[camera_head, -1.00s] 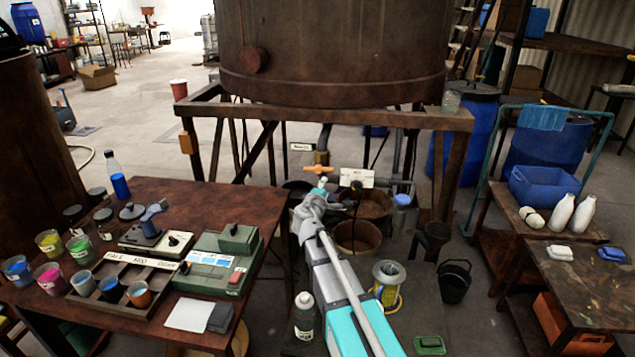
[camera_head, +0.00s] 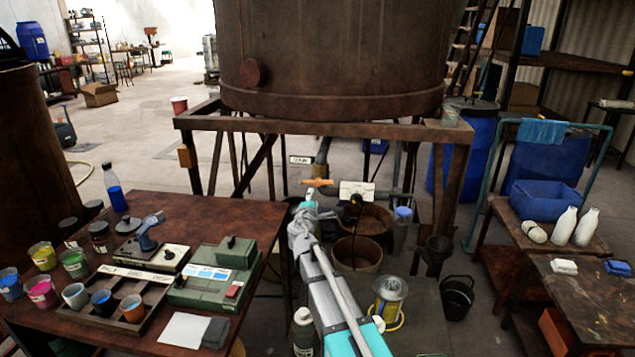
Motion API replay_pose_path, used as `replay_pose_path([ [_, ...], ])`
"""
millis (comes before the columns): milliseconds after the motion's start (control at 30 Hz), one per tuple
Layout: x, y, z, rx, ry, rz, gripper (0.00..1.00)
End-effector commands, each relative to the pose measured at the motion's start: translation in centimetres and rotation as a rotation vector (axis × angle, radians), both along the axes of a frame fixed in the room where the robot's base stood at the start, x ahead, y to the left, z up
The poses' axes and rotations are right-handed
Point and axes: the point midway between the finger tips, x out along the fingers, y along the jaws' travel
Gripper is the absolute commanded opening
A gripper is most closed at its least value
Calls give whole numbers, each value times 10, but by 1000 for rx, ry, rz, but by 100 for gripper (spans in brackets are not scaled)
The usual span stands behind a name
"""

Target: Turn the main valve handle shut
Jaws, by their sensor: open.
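The orange valve handle (camera_head: 318,182) sits crosswise on the pipework under the big brown vat (camera_head: 335,60). A small tag (camera_head: 299,160) with unreadable lettering is just above and left of it. My gripper (camera_head: 309,199) is at the far end of my arm, just in front of and slightly below the handle in the picture. It is small, and its fingers are hard to make out. It holds nothing that I can see. I cannot tell whether it touches the handle.
A white label plate (camera_head: 356,190) is on the pipe right of the handle. Brown buckets (camera_head: 357,254) stand below. The vat's frame (camera_head: 300,125) spans above. A table (camera_head: 225,217) with cups and a green box is left. A black bucket (camera_head: 457,297) stands right.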

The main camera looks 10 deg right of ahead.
Motion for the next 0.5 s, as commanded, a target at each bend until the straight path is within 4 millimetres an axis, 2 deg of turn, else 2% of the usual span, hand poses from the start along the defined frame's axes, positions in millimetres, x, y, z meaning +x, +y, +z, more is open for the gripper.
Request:
replay_pose_path([
  [500,71,-22,0,1,-1,-1,54],
])
